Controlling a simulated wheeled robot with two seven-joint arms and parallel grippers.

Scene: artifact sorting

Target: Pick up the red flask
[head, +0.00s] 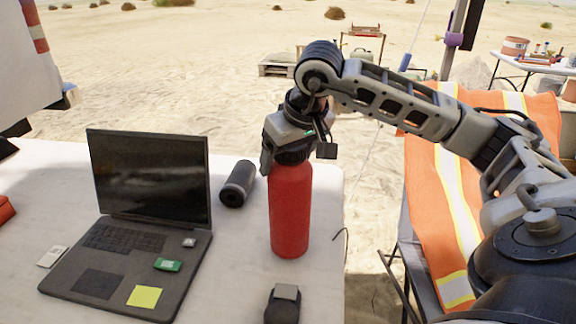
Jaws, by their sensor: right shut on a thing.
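The red flask (290,212) stands upright on the white table near its right edge, to the right of the open laptop. My right gripper (287,150) is above it, pointing down, with its fingers around the flask's dark cap. The gripper is shut on the flask at the cap. The flask's base appears to rest on the table or be very close to it. The cap is mostly hidden by the gripper. My left gripper is not in view.
An open laptop (150,190) stands on the table (235,290) at left. A black cylinder (238,184) lies just left of the flask. A dark object with a grey top (283,304) is in front of it. An orange vest (437,190) hangs at right.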

